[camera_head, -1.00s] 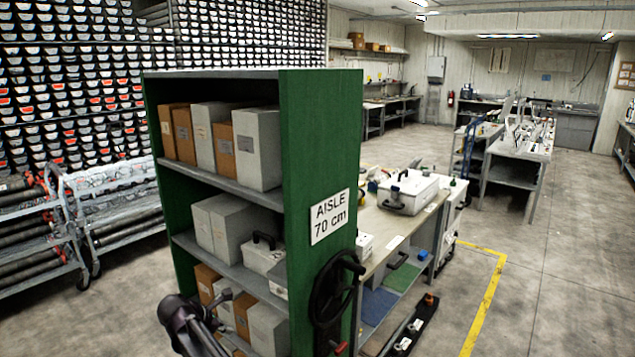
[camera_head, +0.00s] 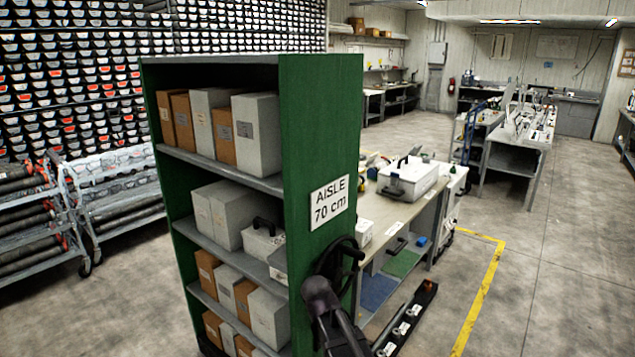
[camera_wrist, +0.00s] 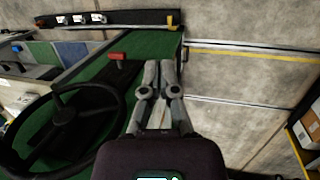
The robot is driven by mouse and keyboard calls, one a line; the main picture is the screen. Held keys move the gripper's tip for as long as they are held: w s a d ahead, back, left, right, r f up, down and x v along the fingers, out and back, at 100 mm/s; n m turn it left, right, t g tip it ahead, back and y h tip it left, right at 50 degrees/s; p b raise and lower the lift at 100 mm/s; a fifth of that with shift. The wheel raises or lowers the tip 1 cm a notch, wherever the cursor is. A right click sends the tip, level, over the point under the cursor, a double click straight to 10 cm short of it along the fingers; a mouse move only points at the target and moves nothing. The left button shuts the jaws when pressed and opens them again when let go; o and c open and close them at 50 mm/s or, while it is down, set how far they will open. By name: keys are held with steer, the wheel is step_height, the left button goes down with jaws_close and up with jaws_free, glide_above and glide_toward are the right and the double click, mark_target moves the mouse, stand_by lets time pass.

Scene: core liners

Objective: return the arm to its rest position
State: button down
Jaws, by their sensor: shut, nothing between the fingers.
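My gripper (camera_wrist: 160,68) shows in the wrist view with its two grey fingers together and nothing between them. It is over the floor beside the green shelf end, close to a black handwheel (camera_wrist: 70,125). In the head view, a dark part of my arm (camera_head: 327,312) is in front of the lower part of the green shelving unit (camera_head: 318,150). It partly covers the handwheel (camera_head: 345,255) there. My fingers cannot be made out in the head view.
The shelving unit holds several white and brown boxes. A bench (camera_head: 395,210) with a white case (camera_head: 412,180) stands just behind it. A black rail (camera_head: 418,305) lies low beside the shelf. The floor (camera_head: 560,270) right of the yellow line (camera_head: 478,298) is clear.

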steer(key=s+d+m+g+y, duration=0.1)
steer(key=s+d+m+y, duration=0.2)
steer(key=s+d+m, duration=0.6)
steer(key=shift+d+f+m, duration=0.4)
steer(key=shift+d+m, duration=0.1)
steer(key=shift+d, duration=1.25)
steer(key=c, duration=0.6)
jaws_free()
